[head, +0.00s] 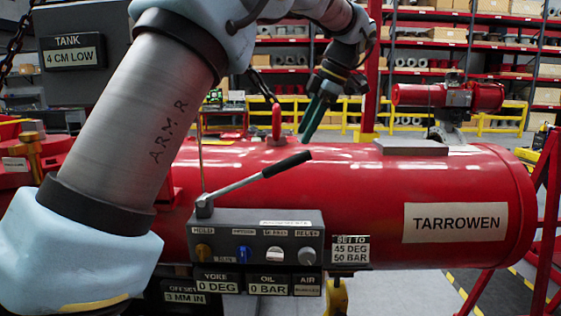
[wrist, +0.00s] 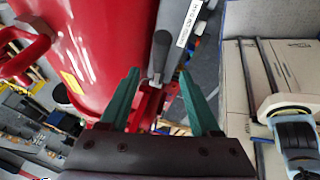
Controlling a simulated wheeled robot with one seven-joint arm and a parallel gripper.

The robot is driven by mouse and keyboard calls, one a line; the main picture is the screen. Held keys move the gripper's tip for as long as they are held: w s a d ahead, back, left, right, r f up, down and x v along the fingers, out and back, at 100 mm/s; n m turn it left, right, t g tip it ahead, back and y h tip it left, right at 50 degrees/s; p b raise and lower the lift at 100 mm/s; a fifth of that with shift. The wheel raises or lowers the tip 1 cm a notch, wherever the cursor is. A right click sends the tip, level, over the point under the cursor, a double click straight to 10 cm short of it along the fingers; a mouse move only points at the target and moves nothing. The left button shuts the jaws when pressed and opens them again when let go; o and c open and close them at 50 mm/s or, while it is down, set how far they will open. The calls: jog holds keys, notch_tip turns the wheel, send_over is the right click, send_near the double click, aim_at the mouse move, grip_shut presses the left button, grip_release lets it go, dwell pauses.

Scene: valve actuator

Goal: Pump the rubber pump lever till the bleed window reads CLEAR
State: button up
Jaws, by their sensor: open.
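The pump lever (head: 260,178) is a grey bar with a black rubber grip, slanting up to the right from its pivot on the grey control block (head: 255,237). My gripper (head: 308,128) is open, its green fingers above the grip's end in the head view. In the wrist view, the lever's black grip (wrist: 160,55) shows between the open fingers of my gripper (wrist: 160,78); contact cannot be told. A display (head: 308,285) under the block is labelled AIR, its lower word too small to read surely. No window reading CLEAR is visible.
The red TARROWEN cylinder (head: 455,222) lies behind the block. Knobs line the block's front. Displays read YOKE 0 DEG, OIL 0 BAR and TANK 4 CM LOW; a plate (head: 350,250) reads SET TO 45 DEG 50 BAR. A red ring (head: 276,122) stands on the cylinder near my gripper.

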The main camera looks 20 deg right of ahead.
aim_at(289, 162)
jog(key=p+x, duration=0.2)
jog(key=x, duration=0.8)
jog(key=shift+a, duration=0.1)
grip_shut()
jog(key=shift+f, duration=0.1)
dwell(1.1)
